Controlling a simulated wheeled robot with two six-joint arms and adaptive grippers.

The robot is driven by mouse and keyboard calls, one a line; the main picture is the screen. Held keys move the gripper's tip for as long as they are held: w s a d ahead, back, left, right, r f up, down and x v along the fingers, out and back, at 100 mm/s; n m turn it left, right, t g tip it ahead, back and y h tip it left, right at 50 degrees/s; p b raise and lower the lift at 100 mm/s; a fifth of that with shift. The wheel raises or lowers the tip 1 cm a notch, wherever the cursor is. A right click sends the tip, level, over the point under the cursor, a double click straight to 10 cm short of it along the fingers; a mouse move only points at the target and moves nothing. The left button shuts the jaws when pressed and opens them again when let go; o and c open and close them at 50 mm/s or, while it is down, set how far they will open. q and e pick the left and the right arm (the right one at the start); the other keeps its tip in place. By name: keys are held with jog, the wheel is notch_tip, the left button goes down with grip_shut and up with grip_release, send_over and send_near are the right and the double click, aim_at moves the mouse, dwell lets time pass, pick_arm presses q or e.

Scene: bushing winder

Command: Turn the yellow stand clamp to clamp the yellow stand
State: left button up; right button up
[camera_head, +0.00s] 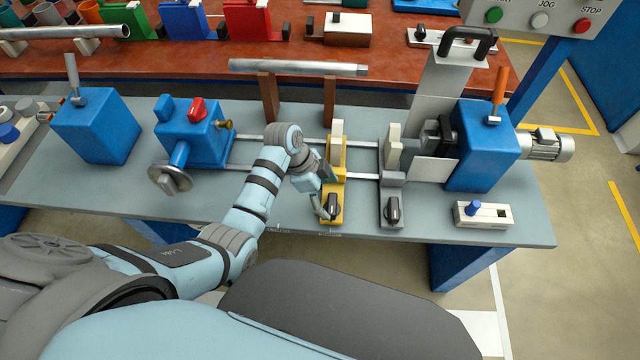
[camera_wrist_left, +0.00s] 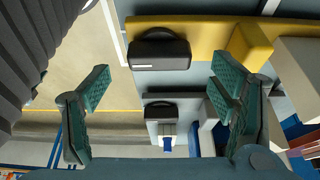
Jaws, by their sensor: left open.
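The yellow stand (camera_head: 337,172) stands on the rails in the middle of the bench. Its clamp, a black knob (camera_head: 333,206), sits on the stand's front foot. In the left wrist view the clamp knob (camera_wrist_left: 160,50) lies on the yellow base (camera_wrist_left: 205,35). My left gripper (camera_head: 324,197) is at the left side of the clamp, very close to it. In the wrist view my left gripper (camera_wrist_left: 160,92) is open and empty, with its fingers to either side of the knob's line. Contact cannot be told. My right gripper is not in view.
A grey stand (camera_head: 392,180) with its own black knob (camera_head: 393,209) is just right of the yellow one. A blue headstock (camera_head: 485,145) is farther right, and a blue tailstock (camera_head: 195,137) is on the left. A long rod (camera_head: 300,67) lies behind on brown supports.

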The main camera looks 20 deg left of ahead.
pick_arm(q)
jog(key=v, duration=0.8)
jog(key=shift+a+r, duration=0.2)
jog(key=shift+r, duration=0.1)
